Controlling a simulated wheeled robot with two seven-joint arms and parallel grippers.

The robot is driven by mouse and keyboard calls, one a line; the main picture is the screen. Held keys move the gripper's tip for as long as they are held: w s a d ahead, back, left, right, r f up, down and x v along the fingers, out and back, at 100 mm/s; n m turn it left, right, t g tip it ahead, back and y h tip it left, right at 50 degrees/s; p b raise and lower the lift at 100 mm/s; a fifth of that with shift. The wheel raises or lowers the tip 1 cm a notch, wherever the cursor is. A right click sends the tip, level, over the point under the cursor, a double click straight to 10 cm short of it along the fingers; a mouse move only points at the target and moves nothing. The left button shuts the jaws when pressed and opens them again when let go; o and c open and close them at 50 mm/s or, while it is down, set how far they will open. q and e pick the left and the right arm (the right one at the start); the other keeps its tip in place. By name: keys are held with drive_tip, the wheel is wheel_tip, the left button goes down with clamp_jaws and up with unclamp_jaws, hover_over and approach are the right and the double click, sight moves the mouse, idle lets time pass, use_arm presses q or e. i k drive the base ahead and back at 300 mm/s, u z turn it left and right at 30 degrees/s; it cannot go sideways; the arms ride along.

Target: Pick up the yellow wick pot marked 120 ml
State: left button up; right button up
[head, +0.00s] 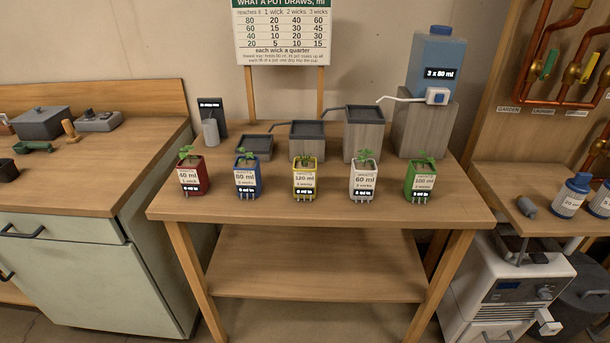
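The yellow pot (305,178) stands upright on the wooden table, in the middle of a row of pots. Its white label reads 120 ml, with a smaller line below that is hard to read. A small green plant grows in it, and short pale wicks show at its base. Neither of my grippers is in the head view.
A blue pot (247,177) marked 80 ml and a white pot (364,181) marked 60 ml flank it. A red pot (191,177) and a green pot (420,181) stand at the row's ends. Grey-topped blocks (307,142) rise behind. The table front (320,212) is clear.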

sight(304, 169)
drive_tip(key=u, duration=1.35)
drive_tip(key=i, duration=1.5)
drive_tip(key=z, duration=0.85)
